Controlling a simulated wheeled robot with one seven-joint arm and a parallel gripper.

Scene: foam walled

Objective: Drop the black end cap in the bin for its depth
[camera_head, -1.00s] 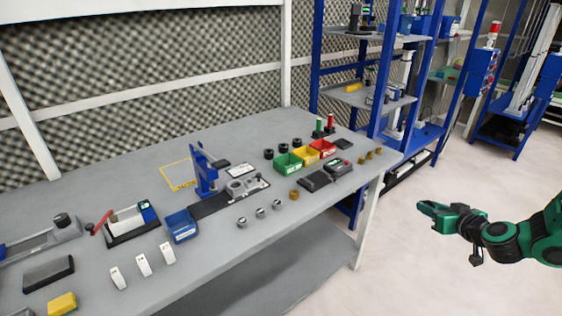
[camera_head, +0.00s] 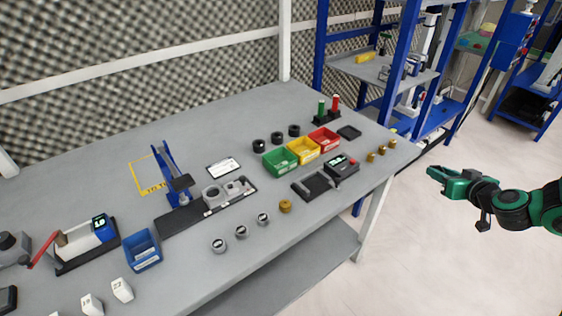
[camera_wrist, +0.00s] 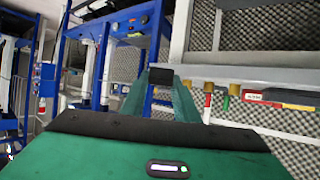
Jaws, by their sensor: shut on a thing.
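My gripper (camera_head: 436,174) hangs over the floor, right of the table and clear of it. It is shut on a small black piece, which looks like the black end cap (camera_wrist: 160,77), between the green fingertips in the wrist view. In the head view the held piece is too small to make out. The green bin (camera_head: 280,161), yellow bin (camera_head: 303,151) and red bin (camera_head: 324,139) stand in a row on the table. A depth gauge with a lit display (camera_head: 342,164) stands just in front of them. The bins' labels are unreadable.
Three black round pieces (camera_head: 277,138) stand behind the bins. Brass pieces (camera_head: 382,150) line the table's (camera_head: 330,218) right end. Red and green posts (camera_head: 328,108) stand behind. Blue shelving (camera_head: 390,75) is beyond.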

